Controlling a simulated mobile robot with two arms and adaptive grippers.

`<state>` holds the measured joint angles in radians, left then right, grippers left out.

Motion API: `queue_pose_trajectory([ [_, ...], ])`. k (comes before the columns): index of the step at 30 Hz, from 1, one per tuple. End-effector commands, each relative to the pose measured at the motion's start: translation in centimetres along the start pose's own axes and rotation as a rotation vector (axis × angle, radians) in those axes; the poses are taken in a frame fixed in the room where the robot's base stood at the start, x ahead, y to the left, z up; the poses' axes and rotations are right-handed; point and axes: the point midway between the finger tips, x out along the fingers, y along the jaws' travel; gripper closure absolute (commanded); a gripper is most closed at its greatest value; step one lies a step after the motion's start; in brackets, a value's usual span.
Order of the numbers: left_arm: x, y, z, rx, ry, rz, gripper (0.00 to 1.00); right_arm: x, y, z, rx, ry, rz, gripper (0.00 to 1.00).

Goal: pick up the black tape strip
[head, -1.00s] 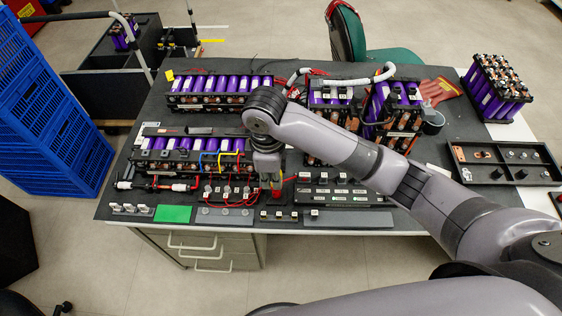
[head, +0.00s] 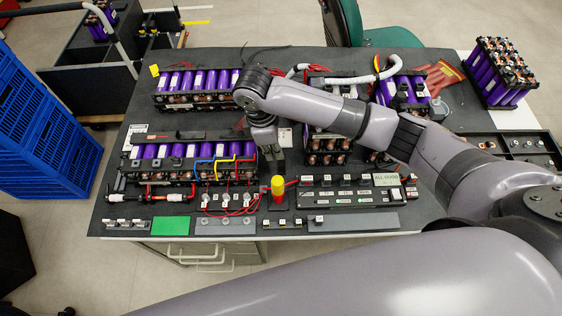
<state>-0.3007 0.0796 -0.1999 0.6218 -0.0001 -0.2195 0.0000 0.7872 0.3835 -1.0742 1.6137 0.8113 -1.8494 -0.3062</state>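My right gripper (head: 267,150) hangs pointing down over the middle of the table, behind a yellow-topped post and to the right of the near-left battery pack (head: 180,170). Its fingers are small and dark, and I cannot tell whether they are open or shut. Nothing is clearly visible between them. A flat black strip (head: 215,133) lies along the back of the near-left battery pack, left of the gripper and apart from it. I cannot tell for certain that it is the tape strip. My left gripper is not in view.
The yellow-topped post (head: 278,186) stands upright near the gripper, beside red wires. A labelled black terminal block (head: 350,193) lies to its right. More battery packs (head: 200,90) stand behind. A green pad (head: 170,226) lies at the front edge. A blue crate (head: 40,130) stands left.

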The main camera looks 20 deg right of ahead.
Motion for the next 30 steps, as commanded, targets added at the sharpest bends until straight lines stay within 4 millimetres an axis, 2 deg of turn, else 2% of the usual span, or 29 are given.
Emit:
queue_pose_trajectory([
  [4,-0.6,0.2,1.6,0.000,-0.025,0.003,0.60,3.2,0.0,0.1,0.001,-0.002,-0.002,0.92],
  [9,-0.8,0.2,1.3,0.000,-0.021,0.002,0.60,5.7,0.0,0.0,0.001,0.000,0.000,0.92],
  [17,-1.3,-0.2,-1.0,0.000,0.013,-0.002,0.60,7.6,-0.1,0.1,0.000,-0.002,-0.002,0.92],
  [24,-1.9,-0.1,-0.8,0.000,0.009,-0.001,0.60,11.0,-0.2,0.0,0.000,0.000,0.000,0.92],
  [30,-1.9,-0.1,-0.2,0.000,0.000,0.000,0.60,11.7,-0.2,0.0,-0.001,0.001,0.001,0.92],
])
